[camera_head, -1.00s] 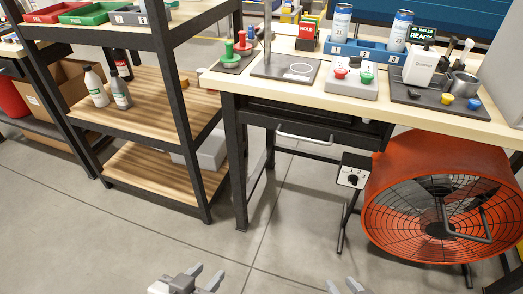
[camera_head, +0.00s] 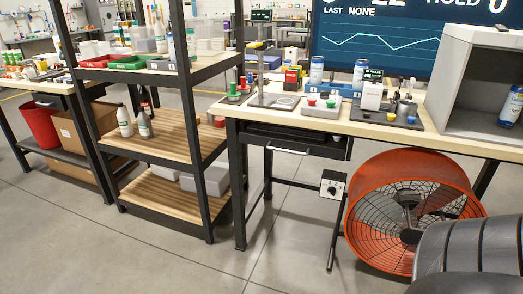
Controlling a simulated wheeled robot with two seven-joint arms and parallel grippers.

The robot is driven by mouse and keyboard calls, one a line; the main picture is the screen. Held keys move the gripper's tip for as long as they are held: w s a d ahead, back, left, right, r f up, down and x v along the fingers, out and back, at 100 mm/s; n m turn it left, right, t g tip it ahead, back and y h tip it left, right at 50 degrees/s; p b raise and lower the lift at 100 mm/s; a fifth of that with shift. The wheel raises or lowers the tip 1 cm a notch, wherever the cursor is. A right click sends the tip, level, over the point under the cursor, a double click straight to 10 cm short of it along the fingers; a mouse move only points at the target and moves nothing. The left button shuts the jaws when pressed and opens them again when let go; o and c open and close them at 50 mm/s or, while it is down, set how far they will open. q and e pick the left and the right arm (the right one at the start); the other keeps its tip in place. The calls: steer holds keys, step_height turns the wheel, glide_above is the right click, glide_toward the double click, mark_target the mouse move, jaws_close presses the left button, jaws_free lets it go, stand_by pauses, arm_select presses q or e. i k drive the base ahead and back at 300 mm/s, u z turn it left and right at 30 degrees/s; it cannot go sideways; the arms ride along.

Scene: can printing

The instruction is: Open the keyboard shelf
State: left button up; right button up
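The keyboard shelf (camera_head: 315,147) is a dark, flat drawer under the front edge of the workbench. A silver bar handle (camera_head: 288,151) is on its front. The shelf looks pushed in beneath the tabletop. Nothing touches the handle. Neither of my grippers is in view. A dark grey, ribbed part, likely of my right arm, fills the lower right corner, in front of the fan.
The workbench top (camera_head: 270,118) carries a button box (camera_head: 321,106), cans and small tools. An orange drum fan (camera_head: 415,180) stands beneath it at right. A control box (camera_head: 333,185) hangs near it. A wooden-shelved rack (camera_head: 165,137) stands left. The floor in front is clear.

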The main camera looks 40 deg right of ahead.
mark_target(305, 143)
steer(key=z, duration=0.1)
steer(key=i, duration=1.35)
steer(key=z, duration=1.3)
steer(key=i, duration=0.75)
steer(key=z, duration=0.85)
